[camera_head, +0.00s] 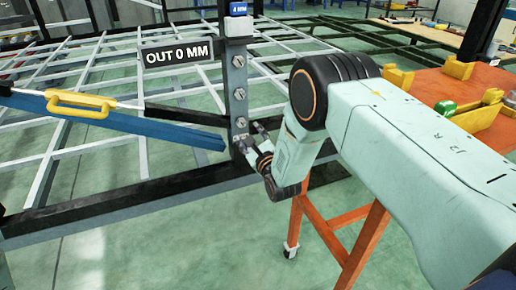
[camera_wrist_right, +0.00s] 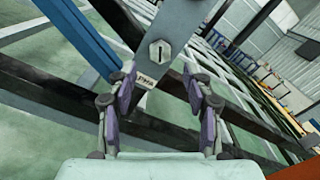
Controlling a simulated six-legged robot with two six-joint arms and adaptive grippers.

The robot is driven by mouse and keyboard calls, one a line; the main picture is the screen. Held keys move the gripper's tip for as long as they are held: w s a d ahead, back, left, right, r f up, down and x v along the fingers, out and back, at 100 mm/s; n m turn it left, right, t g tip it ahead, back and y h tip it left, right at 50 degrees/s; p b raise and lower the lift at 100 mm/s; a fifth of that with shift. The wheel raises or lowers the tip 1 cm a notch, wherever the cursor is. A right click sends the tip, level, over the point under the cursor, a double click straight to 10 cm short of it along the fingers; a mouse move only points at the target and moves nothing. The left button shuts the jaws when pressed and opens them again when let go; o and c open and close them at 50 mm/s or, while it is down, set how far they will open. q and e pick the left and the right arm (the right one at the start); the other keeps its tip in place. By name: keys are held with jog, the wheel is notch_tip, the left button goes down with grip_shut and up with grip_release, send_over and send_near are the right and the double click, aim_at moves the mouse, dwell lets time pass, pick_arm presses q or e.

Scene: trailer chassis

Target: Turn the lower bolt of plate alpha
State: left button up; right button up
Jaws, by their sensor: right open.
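Plate alpha (camera_head: 237,78) is an upright grey plate on a dark post, with several bolts in a column. The lowest bolt I can make out in the head view (camera_head: 241,122) sits just above my right gripper (camera_head: 250,136). In the right wrist view, one hex bolt head (camera_wrist_right: 160,50) with a dark slot shows on the plate (camera_wrist_right: 171,18), above a small label. My right gripper (camera_wrist_right: 160,77) is open and empty. Its two fingers stand either side of the plate's lower end, with the bolt beyond the fingertips. My left gripper is out of view.
A sign (camera_head: 177,53) reads OUT 0 MM. A blue beam (camera_head: 120,125) with a yellow handle (camera_head: 80,104) runs in from the left. A dark chassis rail (camera_head: 130,192) passes below. An orange table (camera_head: 430,85) with yellow blocks stands at right.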

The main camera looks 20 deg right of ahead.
jog(key=s, duration=0.6)
jog(key=shift+s, duration=0.4)
jog(key=shift+d+f, duration=0.1)
jog(key=s+f+n+g+p, duration=0.2)
jog(key=s+f+n+g, duration=0.7)
jog(key=s+f+n, duration=0.75)
jog(key=s+r+n+g+p, duration=0.3)
jog(key=s+n, duration=0.3)
jog(key=s, duration=0.8)
jog(key=s+r+n+g+p, duration=0.4)
jog(key=s+r+n+g, duration=0.1)
jog(key=s, duration=0.9)
jog(key=shift+s+d+n+g+h, duration=0.15)
jog(key=shift+s+n+g+h, duration=0.25)
jog(key=shift+n, duration=0.45)
